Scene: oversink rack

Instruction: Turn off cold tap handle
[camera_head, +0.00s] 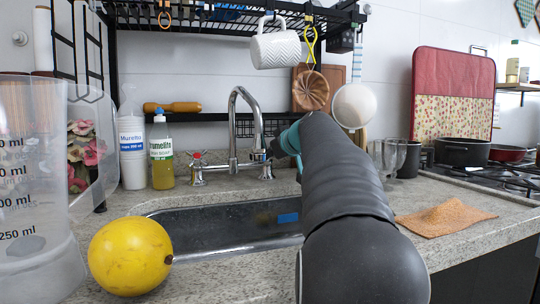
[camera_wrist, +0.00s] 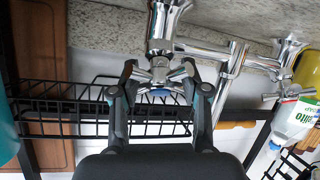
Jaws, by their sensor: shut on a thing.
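The chrome cold tap handle (camera_wrist: 160,75) is a cross-shaped knob with a blue mark, in the upper middle of the wrist view. My gripper (camera_wrist: 159,69) has one finger on each side of it and is shut on its arms. In the head view my gripper (camera_head: 274,148) is at the right side of the faucet (camera_head: 236,130), largely hidden by my arm, and the cold handle there is mostly covered. The hot tap handle (camera_head: 197,160), with a red mark, stands apart to the left of the spout.
A steel sink (camera_head: 210,225) lies below the faucet. A green-labelled bottle (camera_head: 162,155) and white cups (camera_head: 132,150) stand left. A black rack (camera_head: 220,22) with a hanging mug (camera_head: 277,48) is above. A yellow fruit (camera_head: 130,256) sits on the front counter.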

